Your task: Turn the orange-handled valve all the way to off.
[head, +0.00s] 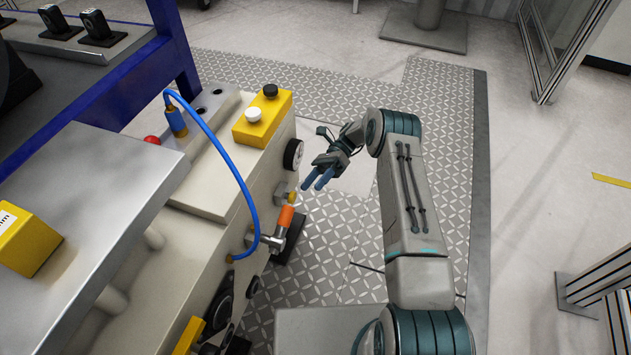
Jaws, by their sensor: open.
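The valve handle (286,217) is orange and sits on a metal lever that angles up from the valve body (268,241), on the side of the cream-coloured drive unit (205,250). A blue hose joins the fitting beside the valve. My gripper (318,180) is open and empty. In the picture it is above and to the right of the orange handle, apart from it, with its blue-tipped fingers pointing down and left toward the unit. The exact depth gap between fingers and handle cannot be told from this one view.
The blue hose (226,150) arches over the unit from a blue connector. A yellow box with black and white buttons (262,117) and a round gauge (293,155) are near my gripper. Patterned metal floor plates (345,265) lie clear beside the unit. Black knobs (220,308) sit lower down.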

